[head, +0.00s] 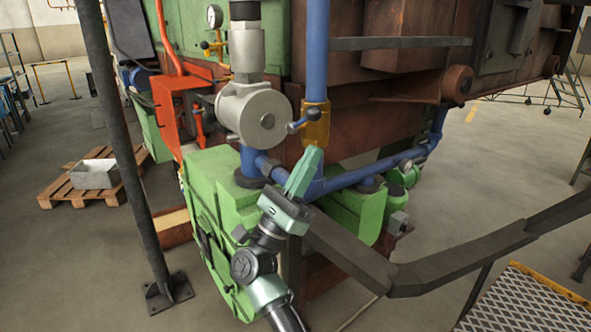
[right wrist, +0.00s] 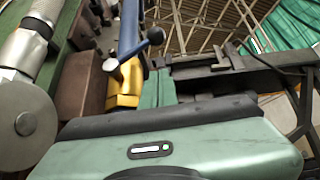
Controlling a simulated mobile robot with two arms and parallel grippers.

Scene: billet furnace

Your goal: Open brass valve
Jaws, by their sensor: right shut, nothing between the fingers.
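The brass valve (head: 317,127) sits on a vertical blue pipe, its dark blue ball-ended lever (head: 298,124) pointing left in the head view. My right gripper (head: 313,154), with pale green fingers shut and empty, is just below the valve in the head view. I cannot tell whether the fingertips touch it. The fingers also show in the right wrist view (right wrist: 159,86). My left gripper is not in view.
A grey round housing (head: 262,116) stands left of the valve. A blue pipe (head: 385,167) runs off to the right below it. A dark rail (head: 440,272) crosses the lower right. A dark post (head: 125,150) stands at left. Another small brass valve (head: 208,45) sits near a gauge.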

